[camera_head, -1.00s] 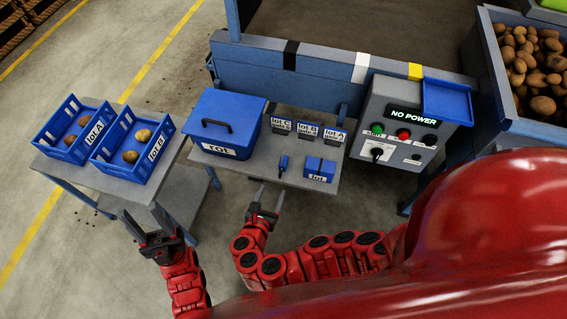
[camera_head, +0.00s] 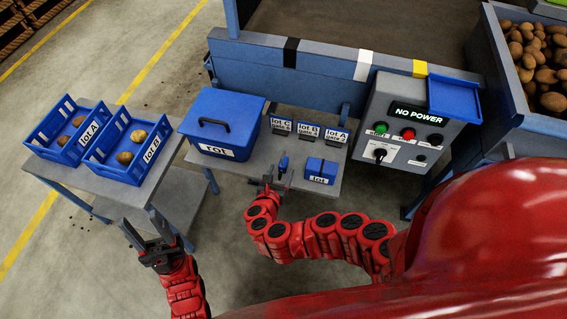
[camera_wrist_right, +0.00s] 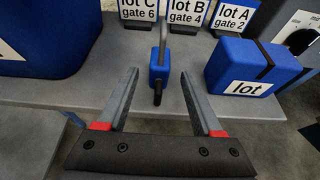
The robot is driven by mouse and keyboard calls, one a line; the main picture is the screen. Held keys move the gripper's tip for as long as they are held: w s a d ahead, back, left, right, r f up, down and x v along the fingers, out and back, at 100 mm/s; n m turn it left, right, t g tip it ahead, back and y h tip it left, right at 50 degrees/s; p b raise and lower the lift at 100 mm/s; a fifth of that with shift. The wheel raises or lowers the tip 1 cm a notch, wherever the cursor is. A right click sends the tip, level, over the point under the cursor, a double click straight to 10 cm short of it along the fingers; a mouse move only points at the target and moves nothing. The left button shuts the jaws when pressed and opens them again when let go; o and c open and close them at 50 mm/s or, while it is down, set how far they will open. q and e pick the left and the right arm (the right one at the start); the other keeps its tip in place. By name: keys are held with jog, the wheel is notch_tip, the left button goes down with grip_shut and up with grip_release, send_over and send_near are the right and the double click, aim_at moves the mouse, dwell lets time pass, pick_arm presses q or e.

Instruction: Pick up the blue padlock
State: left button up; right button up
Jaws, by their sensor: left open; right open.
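The blue padlock (camera_head: 283,163) stands on the grey table (camera_head: 255,170), between the ROT box and the small lot box. In the right wrist view the padlock (camera_wrist_right: 159,72) shows its blue body, grey shackle up and a dark piece at its lower front. My right gripper (camera_head: 274,182) is at the table's front edge, open and empty. In the right wrist view its two fingers (camera_wrist_right: 160,78) point at the padlock, one on each side in the picture; I see no contact. My left gripper (camera_head: 151,240) is open and empty, off to the left in front of the side table.
A blue ROT box (camera_head: 222,118) stands left of the padlock and a small blue lot box (camera_head: 321,170) right of it. Lot signs (camera_head: 308,131) stand behind. A control panel (camera_head: 402,130) is at the right. Blue crates (camera_head: 110,165) with potatoes sit on the left table.

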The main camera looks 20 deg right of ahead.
aim_at(281, 170)
jog(key=shift+p+x, duration=0.35)
jog(key=shift+x, duration=1.75)
grip_shut()
